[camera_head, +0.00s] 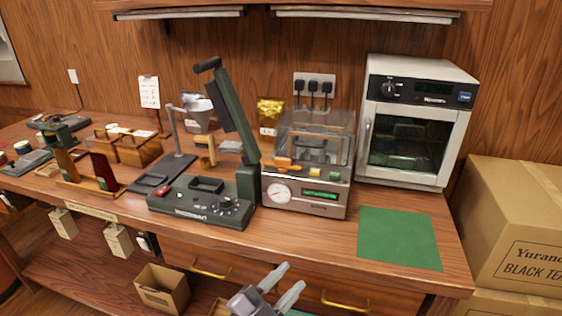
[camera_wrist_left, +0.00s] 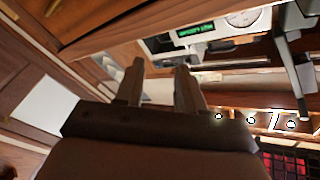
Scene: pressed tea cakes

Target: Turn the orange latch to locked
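The orange latch (camera_head: 284,162) is a small orange piece on the top front of a grey machine (camera_head: 257,201) with a round gauge, a green display and a clear cover. Whether it stands at locked is too small to read. My left gripper (camera_head: 292,275) is open and empty, low in front of the counter's drawers, below and apart from the machine. In the left wrist view its two fingers (camera_wrist_left: 160,66) are spread with nothing between them. The machine's display (camera_wrist_left: 195,30) shows beyond them; the latch is not visible there. My right gripper is out of view.
A dark green press (camera_head: 200,205) with a raised arm stands just left of the machine. A white oven (camera_head: 413,120) stands behind right. A green mat (camera_head: 399,238) lies bare on the counter at the right. Brass drawer handles (camera_head: 345,303) project near my gripper.

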